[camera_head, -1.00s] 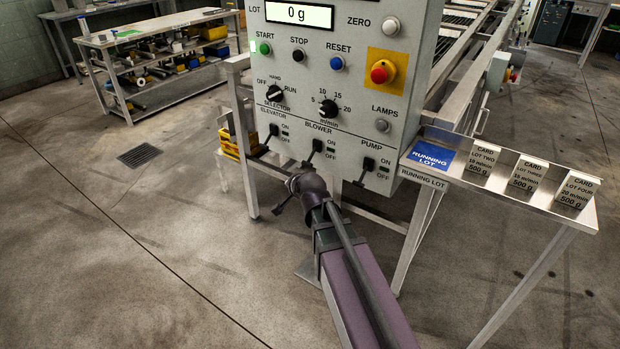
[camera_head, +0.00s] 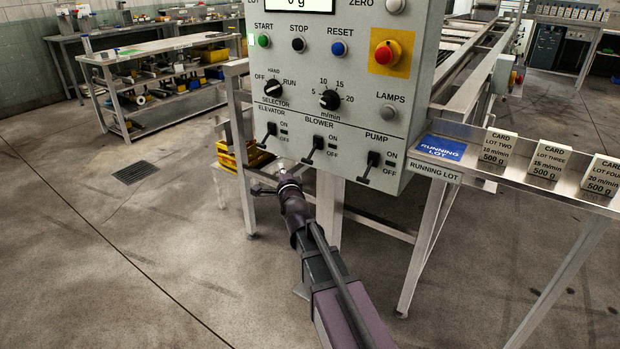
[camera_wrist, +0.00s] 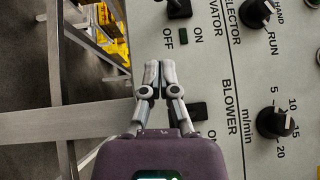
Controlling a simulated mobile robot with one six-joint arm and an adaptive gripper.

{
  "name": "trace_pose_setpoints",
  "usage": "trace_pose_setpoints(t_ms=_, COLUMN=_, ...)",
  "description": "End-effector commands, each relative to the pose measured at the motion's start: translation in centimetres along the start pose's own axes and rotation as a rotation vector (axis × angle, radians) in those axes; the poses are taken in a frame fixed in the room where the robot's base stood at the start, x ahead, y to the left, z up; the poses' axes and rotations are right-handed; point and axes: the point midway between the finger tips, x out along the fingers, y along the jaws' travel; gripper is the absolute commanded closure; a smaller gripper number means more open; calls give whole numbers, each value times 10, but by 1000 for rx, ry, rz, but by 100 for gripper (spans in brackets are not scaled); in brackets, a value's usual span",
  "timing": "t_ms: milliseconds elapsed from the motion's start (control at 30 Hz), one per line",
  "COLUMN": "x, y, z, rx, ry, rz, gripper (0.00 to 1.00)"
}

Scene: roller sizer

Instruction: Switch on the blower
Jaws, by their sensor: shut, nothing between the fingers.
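The blower switch (camera_head: 315,146) is a black lever switch under the BLOWER label on the grey control panel (camera_head: 345,115). Its lever points down, on the side of the OFF label. It also shows in the wrist view (camera_wrist: 197,112), partly hidden behind my gripper. My gripper (camera_head: 258,190) is below and left of this switch in the head view. In the wrist view my gripper (camera_wrist: 157,66) has its fingertips together and empty, in front of the panel's lower edge, between the elevator and blower switches. I cannot tell whether a finger touches the lever.
The elevator switch (camera_head: 269,133) is left of the blower switch and the pump switch (camera_head: 372,162) right, both levers down. Knobs, buttons and a red emergency stop (camera_head: 387,52) sit above. A card shelf (camera_head: 480,173) juts out right. The floor at left is clear.

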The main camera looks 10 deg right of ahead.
Motion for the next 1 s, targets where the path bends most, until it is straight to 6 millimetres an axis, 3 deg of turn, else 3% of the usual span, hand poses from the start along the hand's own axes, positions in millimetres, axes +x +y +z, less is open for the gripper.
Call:
trace_pose_setpoints(t_ms=33, x=3, y=9, z=0, rx=32, ry=9, rz=-33, gripper=100)
trace_pose_setpoints(t_ms=467, x=8, y=19, z=-11, rx=331, ry=72, rz=-330, gripper=100)
trace_pose_setpoints(t_ms=1000, x=-6, y=45, z=-29, rx=686, ry=86, rz=-721, gripper=100)
